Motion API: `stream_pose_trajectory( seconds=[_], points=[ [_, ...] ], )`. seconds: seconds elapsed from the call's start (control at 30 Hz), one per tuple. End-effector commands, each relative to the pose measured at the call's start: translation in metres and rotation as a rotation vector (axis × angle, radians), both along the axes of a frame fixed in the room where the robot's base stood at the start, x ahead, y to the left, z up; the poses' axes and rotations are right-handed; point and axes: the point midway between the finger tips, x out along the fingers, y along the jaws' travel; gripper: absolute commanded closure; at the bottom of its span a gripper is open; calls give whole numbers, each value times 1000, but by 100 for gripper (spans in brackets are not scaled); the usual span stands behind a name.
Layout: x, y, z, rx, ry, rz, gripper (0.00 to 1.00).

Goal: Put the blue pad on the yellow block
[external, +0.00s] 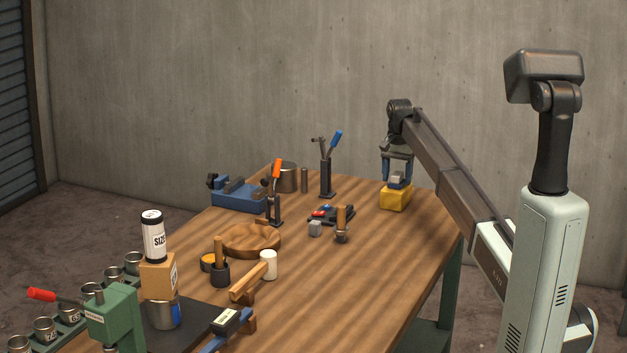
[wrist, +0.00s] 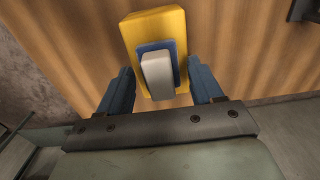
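The yellow block (external: 395,200) stands at the far right of the table; it also shows in the wrist view (wrist: 178,26). The blue pad (wrist: 147,49) appears to lie on top of the yellow block, within its outline. A pale grey-white block or handle (wrist: 157,76) sits on the pad and hides much of it. My gripper (external: 397,174) is right above this stack, pointing down. In the wrist view its blue fingers (wrist: 163,88) are apart, one on each side of the pale piece, with gaps showing. It holds nothing.
Left of the stack are a black stand with blue and dark handles (external: 326,175), a small dark tray (external: 331,215) and a grey cube (external: 315,228). A wooden bowl (external: 250,239) and many tools fill the nearer left. The table's right side is clear.

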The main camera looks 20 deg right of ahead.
Motion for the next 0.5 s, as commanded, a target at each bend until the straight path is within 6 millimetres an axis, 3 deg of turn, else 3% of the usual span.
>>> stream_pose_trajectory(
  seconds=[0.33, 0.5],
  points=[
    [0, 0, 2, 0, 0, 0, 29],
    [1, 0, 18, 0, 0, 0, 29]
  ],
)
